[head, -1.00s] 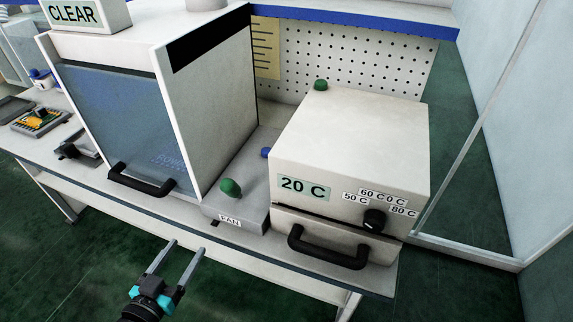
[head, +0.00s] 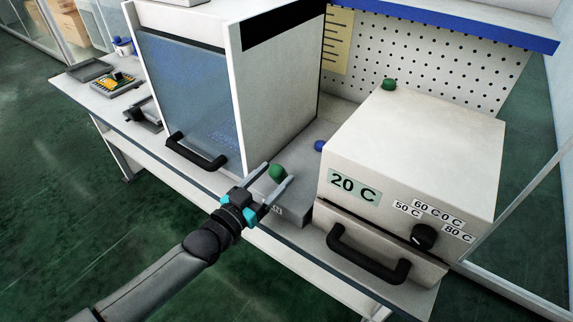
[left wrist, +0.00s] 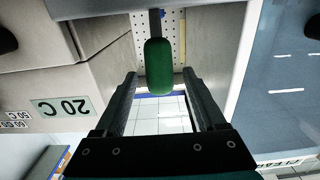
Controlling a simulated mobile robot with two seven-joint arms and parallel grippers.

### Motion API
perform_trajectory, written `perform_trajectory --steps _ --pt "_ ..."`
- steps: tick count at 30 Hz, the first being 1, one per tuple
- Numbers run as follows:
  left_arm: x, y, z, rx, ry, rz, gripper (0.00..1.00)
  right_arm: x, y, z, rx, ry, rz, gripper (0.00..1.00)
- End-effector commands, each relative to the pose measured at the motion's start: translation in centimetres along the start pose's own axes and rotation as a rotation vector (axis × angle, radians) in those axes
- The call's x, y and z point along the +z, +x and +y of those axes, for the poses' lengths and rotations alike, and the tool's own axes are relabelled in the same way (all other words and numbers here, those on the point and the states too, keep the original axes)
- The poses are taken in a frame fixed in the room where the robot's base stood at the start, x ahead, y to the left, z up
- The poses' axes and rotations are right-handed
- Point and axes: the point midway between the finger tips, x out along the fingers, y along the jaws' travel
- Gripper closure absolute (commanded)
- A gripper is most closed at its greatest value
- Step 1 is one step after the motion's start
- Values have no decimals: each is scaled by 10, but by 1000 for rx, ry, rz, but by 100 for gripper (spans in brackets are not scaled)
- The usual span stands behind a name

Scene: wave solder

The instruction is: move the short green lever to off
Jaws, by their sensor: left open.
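A green-capped lever (head: 277,172) stands on the grey box labelled FAN, between the glass-fronted cabinet and the 20 C oven. In the left wrist view its green grip (left wrist: 158,67) hangs from a dark stem, centred between the fingertips. My left gripper (head: 279,174) is open, one finger on each side of the grip, with gaps visible in the left wrist view (left wrist: 158,82). The lever's base and most of the FAN label are hidden by the gripper. Another green knob (head: 389,84) shows behind the oven. My right gripper is not in view.
The oven (head: 420,150) with its black handle stands close on the right. The cabinet's side wall (head: 275,95) and handle (head: 196,156) are close on the left. A blue knob (head: 320,146) sits behind the lever. Trays lie far left.

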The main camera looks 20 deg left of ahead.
Motion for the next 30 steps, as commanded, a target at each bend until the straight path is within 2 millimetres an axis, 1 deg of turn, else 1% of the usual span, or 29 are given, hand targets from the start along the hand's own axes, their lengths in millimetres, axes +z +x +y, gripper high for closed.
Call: perform_trajectory --steps 1,3,6,10,16,24,26,30 --pt "-1 10 0 0 0 4 28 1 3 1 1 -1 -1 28" --pt "0 20 0 -1 1 4 28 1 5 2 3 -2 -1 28" --pt "0 33 0 0 1 2 28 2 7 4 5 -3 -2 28" --pt "0 46 0 0 0 2 28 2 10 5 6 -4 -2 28" --pt "0 55 0 0 0 1 28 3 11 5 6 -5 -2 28" --pt "0 56 0 0 0 0 28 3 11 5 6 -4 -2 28" --pt "0 56 0 0 0 0 33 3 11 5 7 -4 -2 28" --pt "0 56 0 0 0 0 49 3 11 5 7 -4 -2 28"
